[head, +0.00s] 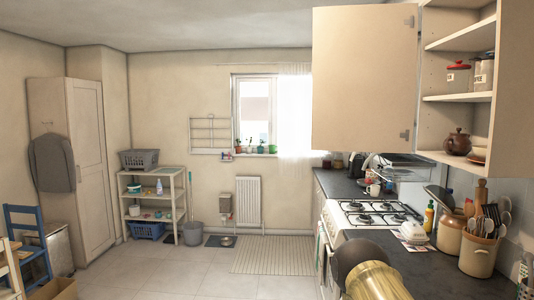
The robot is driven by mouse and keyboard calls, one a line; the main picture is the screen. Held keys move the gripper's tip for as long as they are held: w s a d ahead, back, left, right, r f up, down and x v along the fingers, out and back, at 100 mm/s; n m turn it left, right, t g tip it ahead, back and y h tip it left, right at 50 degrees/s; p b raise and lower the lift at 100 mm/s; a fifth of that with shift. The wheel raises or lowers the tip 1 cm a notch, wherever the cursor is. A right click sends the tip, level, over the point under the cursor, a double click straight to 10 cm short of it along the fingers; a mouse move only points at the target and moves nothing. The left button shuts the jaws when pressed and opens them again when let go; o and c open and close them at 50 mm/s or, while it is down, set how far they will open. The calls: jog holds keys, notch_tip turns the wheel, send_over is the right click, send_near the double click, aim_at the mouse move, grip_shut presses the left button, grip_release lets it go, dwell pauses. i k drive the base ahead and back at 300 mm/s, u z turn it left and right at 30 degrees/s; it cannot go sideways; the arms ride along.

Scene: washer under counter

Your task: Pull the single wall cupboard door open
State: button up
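The wall cupboard door (365,80) stands wide open in the head view, a plain cream panel at the upper middle right. Its hinges show along its right edge, where it meets the cupboard (458,98). The cupboard's open shelves are in plain sight to the right of the door. The door's handle is not visible from this side. My gripper is not in view; only a dark and brass-coloured rounded part, which seems to be my arm, shows at the bottom, well below the door and apart from it.
Inside the cupboard are a red-lidded jar (458,76) and a brown pot (458,142). Below are a white gas hob (372,214) and a dark worktop (385,268) with a utensil crock (479,253). The tiled floor (190,272) at left centre is largely clear.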

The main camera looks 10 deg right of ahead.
aim_at(365, 58)
jog(key=u, duration=0.05)
jog(key=i, duration=6.65)
jog(key=z, duration=4.55)
